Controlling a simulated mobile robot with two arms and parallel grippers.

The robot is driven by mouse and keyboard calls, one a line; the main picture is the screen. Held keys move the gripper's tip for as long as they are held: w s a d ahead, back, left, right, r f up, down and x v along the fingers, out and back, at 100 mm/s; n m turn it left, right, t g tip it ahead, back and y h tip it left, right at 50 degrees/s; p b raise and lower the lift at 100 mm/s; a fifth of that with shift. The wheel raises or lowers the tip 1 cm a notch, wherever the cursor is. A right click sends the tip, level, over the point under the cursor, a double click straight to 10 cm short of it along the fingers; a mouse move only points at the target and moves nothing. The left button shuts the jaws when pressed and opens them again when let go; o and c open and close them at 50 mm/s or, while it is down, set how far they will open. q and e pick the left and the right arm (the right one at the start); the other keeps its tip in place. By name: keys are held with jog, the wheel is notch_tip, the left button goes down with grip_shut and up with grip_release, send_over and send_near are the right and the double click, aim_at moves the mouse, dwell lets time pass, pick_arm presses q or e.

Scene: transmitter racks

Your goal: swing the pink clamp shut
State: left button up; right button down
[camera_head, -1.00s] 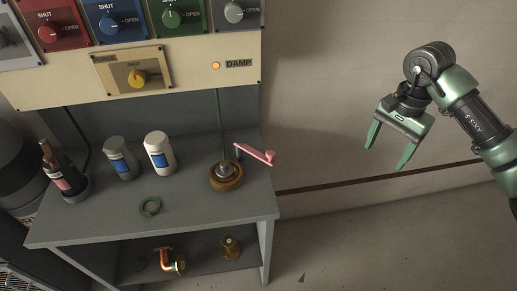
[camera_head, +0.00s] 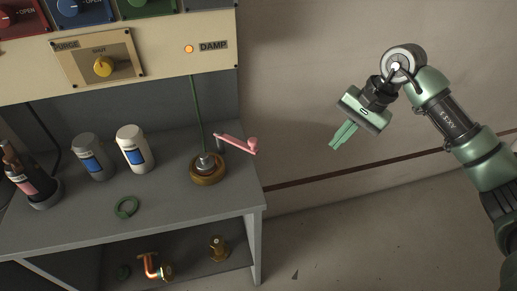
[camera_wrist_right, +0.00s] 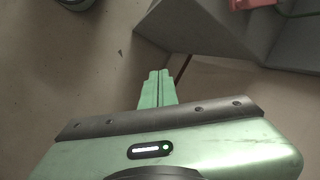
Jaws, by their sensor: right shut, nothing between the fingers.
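The pink clamp (camera_head: 237,144) is a lever arm with a knob at its right end. It sticks out to the right from beside a brass, round-based fitting (camera_head: 208,171) on the grey bench, past the bench's right side. Part of something pink (camera_wrist_right: 252,3) shows at the top edge of the right wrist view. My right gripper (camera_head: 340,138) is shut and empty, in the air to the right of the clamp and apart from it. Its closed fingers (camera_wrist_right: 157,88) show in the wrist view. My left gripper is not in view.
The grey bench (camera_head: 85,232) holds a white jar (camera_head: 134,150), a grey jar (camera_head: 93,158), a dark bottle (camera_head: 20,170) and a green ring (camera_head: 127,207). A panel with knobs (camera_head: 140,50) hangs above. A green line rises from the fitting. The space right of the bench is clear.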

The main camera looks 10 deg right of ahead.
pick_arm(q)
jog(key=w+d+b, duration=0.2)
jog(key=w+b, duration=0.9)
jog(key=b, duration=0.1)
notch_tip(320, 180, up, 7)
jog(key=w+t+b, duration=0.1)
jog(key=b, duration=0.8)
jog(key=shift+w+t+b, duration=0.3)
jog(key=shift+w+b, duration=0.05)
pick_arm(e)
jog(key=w+a+f+n+t+y, duration=0.3)
jog(key=w+a+t+y, duration=0.3)
jog(key=y, duration=0.6)
jog(key=shift+w+a+f+n+t, duration=0.15)
jog(key=shift+a+f+n+t, duration=0.15)
jog(key=shift+a+f+t, duration=0.6)
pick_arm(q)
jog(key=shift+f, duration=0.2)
pick_arm(e)
jog(key=shift+a+r, duration=0.25)
jog(key=shift+a, duration=0.1)
pick_arm(q)
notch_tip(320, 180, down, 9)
jog(key=p, duration=0.2)
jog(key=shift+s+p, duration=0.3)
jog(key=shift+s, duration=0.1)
pick_arm(e)
jog(key=w+a, duration=0.1)
jog(key=a, duration=0.8)
jog(key=shift+w, duration=0.2)
